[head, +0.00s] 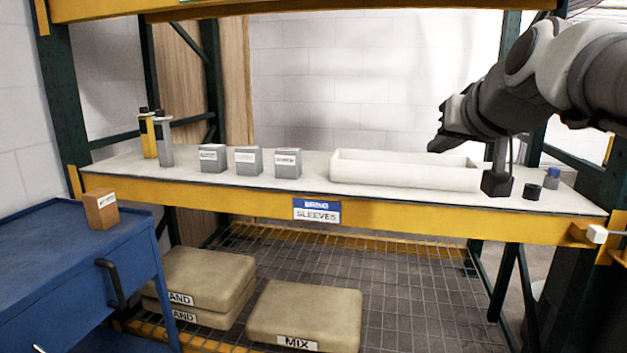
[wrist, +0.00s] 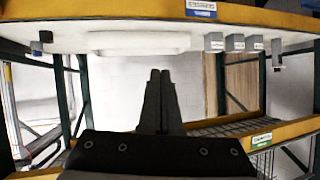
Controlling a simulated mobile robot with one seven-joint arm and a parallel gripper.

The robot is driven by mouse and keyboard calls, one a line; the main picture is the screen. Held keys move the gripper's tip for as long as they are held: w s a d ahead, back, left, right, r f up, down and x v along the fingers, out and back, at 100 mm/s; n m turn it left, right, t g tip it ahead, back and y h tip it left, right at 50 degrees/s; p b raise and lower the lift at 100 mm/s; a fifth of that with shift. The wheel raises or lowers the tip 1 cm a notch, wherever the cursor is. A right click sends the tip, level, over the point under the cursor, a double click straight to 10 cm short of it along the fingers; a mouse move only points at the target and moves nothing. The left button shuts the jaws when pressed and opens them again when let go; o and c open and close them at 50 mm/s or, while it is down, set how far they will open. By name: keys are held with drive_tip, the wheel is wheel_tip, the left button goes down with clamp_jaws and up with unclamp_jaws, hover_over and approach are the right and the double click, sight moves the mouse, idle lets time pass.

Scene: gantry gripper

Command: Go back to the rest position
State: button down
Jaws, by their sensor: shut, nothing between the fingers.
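My gripper (head: 437,146) is in the upper right of the head view, in front of and above the right part of the shelf. Its fingers point left and down. In the wrist view my gripper (wrist: 160,75) shows its two dark fingers together, with nothing between them. The picture there is upside down, with the shelf along the top. A long white tray (head: 400,181) lies on the shelf below and left of my gripper; it also shows in the wrist view (wrist: 138,42). The gripper is apart from the tray.
Three grey boxes (head: 248,161) stand mid-shelf. Yellow and grey bottles (head: 165,142) stand at the left. A black block with a post (head: 496,184) and small dark and blue-topped items (head: 552,178) are at the right. A blue cabinet (head: 60,255) bears a brown box (head: 101,209). Sacks (head: 305,312) lie below.

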drive_tip(key=s+a+f+n+g, duration=0.1)
drive_tip(key=s+a+f+g, duration=0.2)
drive_tip(key=s+f, duration=0.8)
drive_tip(key=s+a+f+n+g, duration=0.15)
drive_tip(key=s+f+g, duration=0.25)
drive_tip(key=s+f, duration=0.7)
wheel_tip(320, 180, up, 26)
drive_tip(key=w+p, duration=0.1)
drive_tip(key=p, duration=2.7)
drive_tip(key=shift+w+a+m, duration=0.2)
drive_tip(key=shift+m, duration=0.25)
